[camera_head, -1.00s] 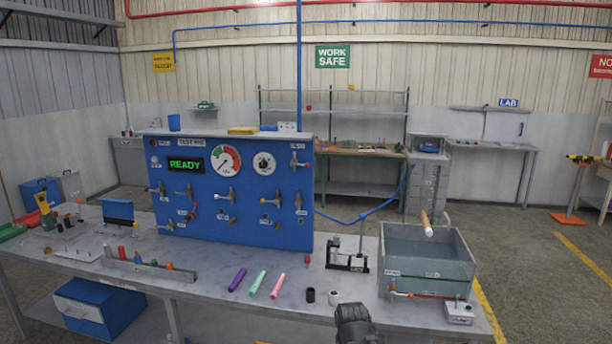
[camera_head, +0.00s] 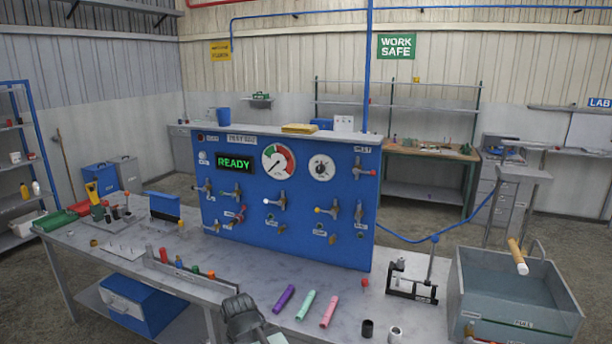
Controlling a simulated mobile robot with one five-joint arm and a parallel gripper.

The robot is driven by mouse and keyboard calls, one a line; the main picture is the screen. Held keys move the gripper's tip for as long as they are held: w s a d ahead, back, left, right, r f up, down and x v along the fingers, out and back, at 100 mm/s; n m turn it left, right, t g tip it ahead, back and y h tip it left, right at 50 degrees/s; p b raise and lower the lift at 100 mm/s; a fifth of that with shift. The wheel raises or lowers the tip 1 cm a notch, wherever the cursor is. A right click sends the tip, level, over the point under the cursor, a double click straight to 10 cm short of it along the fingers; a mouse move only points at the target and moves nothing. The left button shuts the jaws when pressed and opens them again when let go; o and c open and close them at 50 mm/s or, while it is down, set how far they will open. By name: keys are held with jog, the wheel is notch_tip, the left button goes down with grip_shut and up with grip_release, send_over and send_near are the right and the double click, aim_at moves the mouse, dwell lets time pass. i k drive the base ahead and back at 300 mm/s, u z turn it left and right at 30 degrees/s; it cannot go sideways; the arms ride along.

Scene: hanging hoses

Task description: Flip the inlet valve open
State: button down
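The blue test panel (camera_head: 290,238) stands upright on the workbench, with a green READY display (camera_head: 236,163). My gripper (camera_head: 243,318) is a dark shape at the bottom edge, in front of the panel and apart from the valves. Its fingers cannot be made out.
Purple (camera_head: 285,298), green (camera_head: 306,306) and pink (camera_head: 329,311) tubes lie on the bench before the panel. A rail with coloured pegs (camera_head: 185,274) is at left. A black stand (camera_head: 413,285) and a grey water tank (camera_head: 515,300) are at right.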

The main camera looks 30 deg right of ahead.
aim_at(372, 173)
jog(key=u, duration=0.55)
jog(key=i, duration=1.9)
jog(key=z, duration=0.05)
